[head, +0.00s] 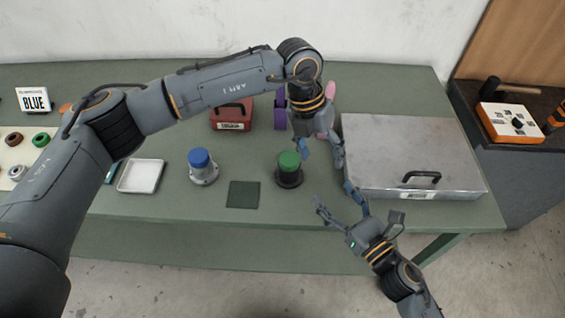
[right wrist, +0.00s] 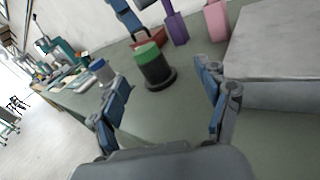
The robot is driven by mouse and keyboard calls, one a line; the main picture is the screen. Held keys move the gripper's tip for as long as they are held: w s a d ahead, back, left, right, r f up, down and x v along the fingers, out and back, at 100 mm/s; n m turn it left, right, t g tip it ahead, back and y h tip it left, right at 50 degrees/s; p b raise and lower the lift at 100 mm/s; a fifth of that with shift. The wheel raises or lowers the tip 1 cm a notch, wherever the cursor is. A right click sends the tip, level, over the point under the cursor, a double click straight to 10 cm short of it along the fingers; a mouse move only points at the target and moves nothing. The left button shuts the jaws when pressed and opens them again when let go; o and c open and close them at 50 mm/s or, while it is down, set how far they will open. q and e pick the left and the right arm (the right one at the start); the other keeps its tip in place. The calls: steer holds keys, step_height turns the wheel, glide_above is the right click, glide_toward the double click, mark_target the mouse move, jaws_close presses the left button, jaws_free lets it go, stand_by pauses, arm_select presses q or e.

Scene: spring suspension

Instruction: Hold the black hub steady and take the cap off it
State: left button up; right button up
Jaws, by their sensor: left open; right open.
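The black hub (head: 289,178) stands upright on the green table, with a wide dark base and a green cap (head: 289,160) on top. In the right wrist view the hub (right wrist: 155,70) and its green cap (right wrist: 147,51) show ahead, between the fingers and apart from them. My left gripper (head: 320,156) is open, pointing down just right of and above the hub; it seems not to touch it. My right gripper (head: 342,203) is open and empty at the table's front edge, below and right of the hub. It also shows in the right wrist view (right wrist: 165,100).
A large metal case (head: 405,150) stands close on the right. A blue-capped hub (head: 202,168) stands left, beside a dark square mat (head: 243,194) and a white tray (head: 141,176). A red box (head: 231,116) and a purple object (head: 280,112) are behind.

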mark_target(296, 168)
arm_select(q)
steer(key=w+a+y, duration=0.1)
steer(key=a, duration=0.1)
steer(key=w+a+r+y, duration=0.1)
steer(key=a, duration=0.1)
steer(key=w+a+t+y, duration=0.1)
steer(key=w+a, duration=0.1)
steer(key=shift+a+r+n, duration=0.2)
steer(key=shift+r+n, duration=0.05)
steer(key=shift+n, duration=0.15)
arm_select(e)
steer(key=n, duration=0.1)
steer(key=a+n, duration=0.1)
steer(key=a+y, duration=0.1)
steer(key=shift+s+f+n+g, duration=0.3)
steer(key=shift+s+n+g, duration=0.05)
steer(key=shift+n+g, duration=0.05)
arm_select(q)
steer(key=shift+w+a, duration=0.15)
arm_select(e)
steer(key=shift+w+a+y, duration=0.2)
steer(key=shift+y, duration=0.1)
steer(key=x, duration=1.3)
steer(key=shift+w+f, duration=0.1)
steer(key=shift+w, duration=0.05)
jaws_close()
